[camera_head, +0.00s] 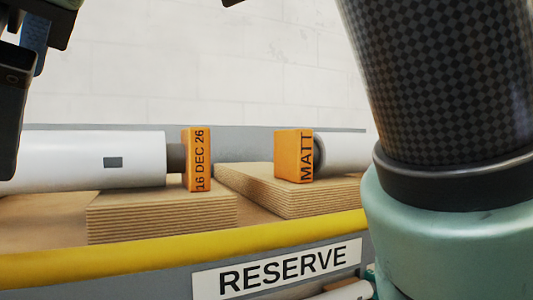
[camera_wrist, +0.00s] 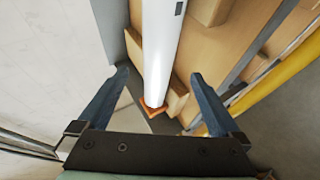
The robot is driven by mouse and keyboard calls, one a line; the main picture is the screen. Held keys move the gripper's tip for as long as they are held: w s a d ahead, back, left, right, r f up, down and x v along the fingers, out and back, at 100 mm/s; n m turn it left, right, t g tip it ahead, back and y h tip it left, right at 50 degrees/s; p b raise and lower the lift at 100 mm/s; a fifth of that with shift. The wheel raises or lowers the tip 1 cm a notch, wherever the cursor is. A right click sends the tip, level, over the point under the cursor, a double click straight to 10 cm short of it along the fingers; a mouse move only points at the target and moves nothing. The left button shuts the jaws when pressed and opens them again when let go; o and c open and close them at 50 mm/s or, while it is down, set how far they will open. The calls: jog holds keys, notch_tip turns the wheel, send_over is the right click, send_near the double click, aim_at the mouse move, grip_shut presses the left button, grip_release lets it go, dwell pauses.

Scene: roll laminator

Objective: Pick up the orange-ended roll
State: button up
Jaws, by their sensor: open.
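In the head view, a white roll (camera_head: 80,160) with a grey core and an orange end block (camera_head: 196,160) reading "16 DEC 26" lies at left. A second white roll (camera_head: 345,154) with an orange end block (camera_head: 294,156) reading "MATT" lies at right, its far part hidden by my arm. In the wrist view, one white roll (camera_wrist: 161,45) runs up the picture, its orange end (camera_wrist: 153,110) near the bottom. My gripper (camera_wrist: 160,76) is open, with one blue finger each side of this roll in the picture. I cannot tell the height between them.
Plywood blocks (camera_head: 160,213) support the rolls on a wooden shelf (camera_head: 60,212). A yellow rail (camera_head: 190,244) and a "RESERVE" label (camera_head: 276,270) run along the front edge. A pale block wall (camera_head: 200,65) stands behind. Part of another roll (camera_head: 345,291) shows below.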

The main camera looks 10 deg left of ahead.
aim_at(49, 162)
jog(key=x, duration=1)
jog(key=shift+a+b, duration=0.3)
jog(key=shift+b, duration=0.1)
jog(key=shift+s+d+r, duration=0.1)
jog(key=shift+d, duration=0.1)
jog(key=c, duration=0.4)
grip_shut()
